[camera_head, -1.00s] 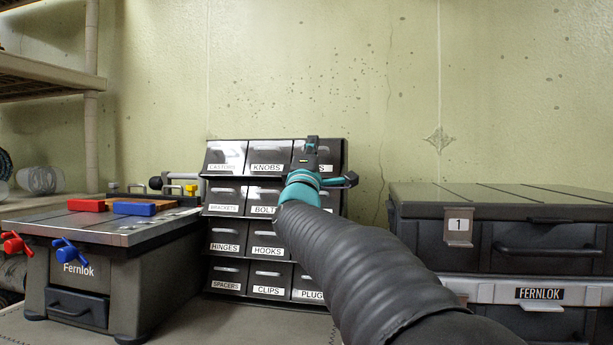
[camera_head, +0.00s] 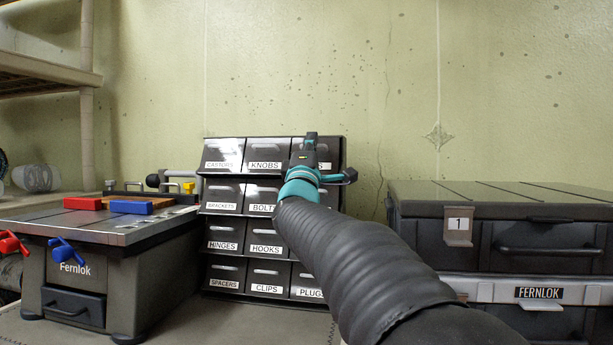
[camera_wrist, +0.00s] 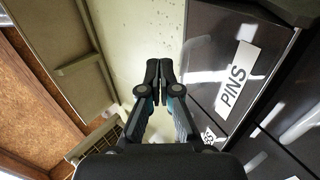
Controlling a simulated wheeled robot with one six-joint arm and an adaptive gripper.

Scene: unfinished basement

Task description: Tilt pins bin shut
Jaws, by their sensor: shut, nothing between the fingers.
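The pins bin (camera_wrist: 212,55) has a dark front and a white PINS label in the wrist view. In the head view its front (camera_head: 328,152) appears at the top right of the bin rack (camera_head: 225,234), mostly behind my gripper (camera_head: 311,138). Its label is largely covered there. I cannot tell how far it is tilted. In the wrist view my gripper (camera_wrist: 158,70) is shut and empty, its fingertips just left of the bin's edge. I cannot tell whether they touch it.
A dark toolbox (camera_head: 520,235) stands right of the rack. A grey Fernlok bench (camera_head: 140,260) with red and blue blocks on top stands to the left. A pale wall (camera_head: 400,80) rises behind, with open space above the rack.

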